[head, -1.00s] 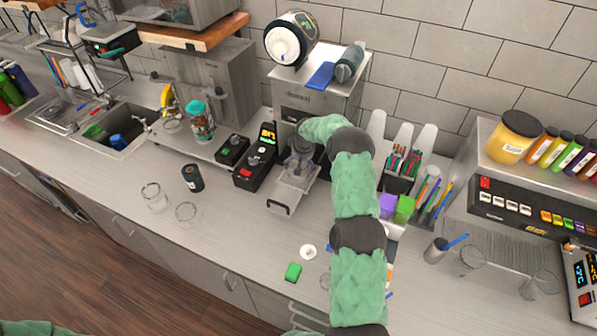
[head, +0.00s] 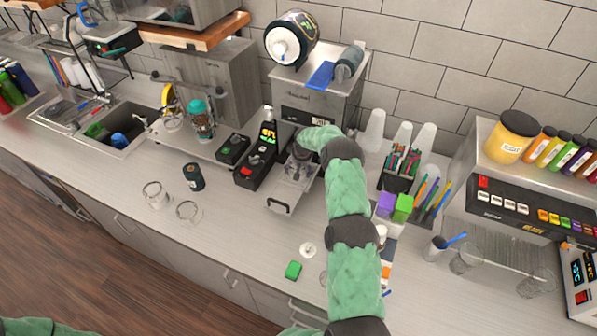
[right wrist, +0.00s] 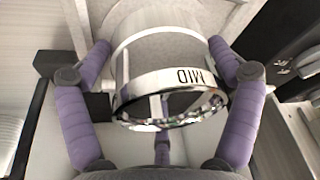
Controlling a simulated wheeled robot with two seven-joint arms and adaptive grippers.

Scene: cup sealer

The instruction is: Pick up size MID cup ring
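The MID cup ring (right wrist: 170,95) is a shiny metal ring with black "MID" letters, upside down in the right wrist view. It is at the pulled-out drawer (head: 280,206) of the cup sealer (head: 308,100). My right gripper (right wrist: 160,48) has its purple fingers on both sides of the ring, with the tips close to a pale round part beyond it. I cannot tell whether the fingers press on it. In the head view my right arm hides most of the gripper and part of the ring. My left gripper is out of view.
A black button box (head: 255,165) stands left of the drawer. Straw and cup holders (head: 400,180) stand close to the right of my arm.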

